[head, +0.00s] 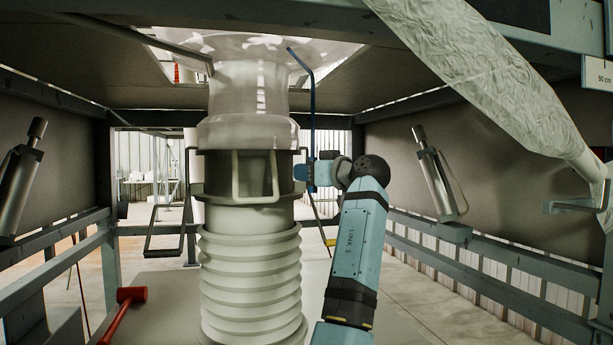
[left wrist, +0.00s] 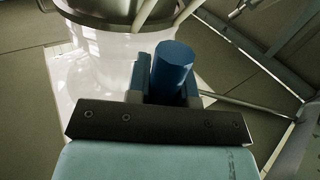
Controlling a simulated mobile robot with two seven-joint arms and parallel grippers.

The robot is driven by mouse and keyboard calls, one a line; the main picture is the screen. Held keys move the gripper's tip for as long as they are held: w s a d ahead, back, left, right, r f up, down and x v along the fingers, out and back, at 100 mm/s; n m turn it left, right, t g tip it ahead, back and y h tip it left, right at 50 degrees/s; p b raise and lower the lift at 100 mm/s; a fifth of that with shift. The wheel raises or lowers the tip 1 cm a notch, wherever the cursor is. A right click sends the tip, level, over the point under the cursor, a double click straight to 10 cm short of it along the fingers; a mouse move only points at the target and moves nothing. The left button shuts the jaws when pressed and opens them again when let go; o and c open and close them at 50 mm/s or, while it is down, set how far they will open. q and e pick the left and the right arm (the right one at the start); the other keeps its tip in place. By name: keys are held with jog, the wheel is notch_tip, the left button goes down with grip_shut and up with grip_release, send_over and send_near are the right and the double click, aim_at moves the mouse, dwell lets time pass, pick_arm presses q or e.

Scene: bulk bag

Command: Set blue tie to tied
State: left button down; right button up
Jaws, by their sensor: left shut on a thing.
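The blue tie (head: 312,110) is a thin blue strand. It runs from the underside of the pale bulk bag (head: 252,46) down along the right side of the spout to my left gripper (head: 306,173). My left gripper is shut on its lower end, just right of the grey collar around the spout. In the left wrist view, a thick blue cylinder, the tie (left wrist: 173,68), stands between the fingers of the left gripper (left wrist: 165,92). The contact itself is partly hidden by the gripper body. The tie hangs beside the spout, not around it. My right gripper is not in view.
A grey collar with a handle (head: 254,178) sits over a ribbed white bellows (head: 252,275). Metal cylinders hang at left (head: 20,180) and right (head: 435,175). Frame rails enclose both sides. A red mallet (head: 122,312) lies at lower left. A pale tube slopes across upper right.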

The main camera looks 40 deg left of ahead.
pick_arm(q)
jog(key=c, duration=1)
grip_release()
jog(key=shift+r, duration=0.35)
jog(key=shift+o, duration=0.2)
jog(key=shift+f, duration=0.1)
jog(key=s+d+b, duration=0.1)
jog(key=d+b, duration=0.2)
jog(key=d, duration=1)
jog(key=shift+s+d, duration=0.3)
jog(key=shift+d, duration=0.1)
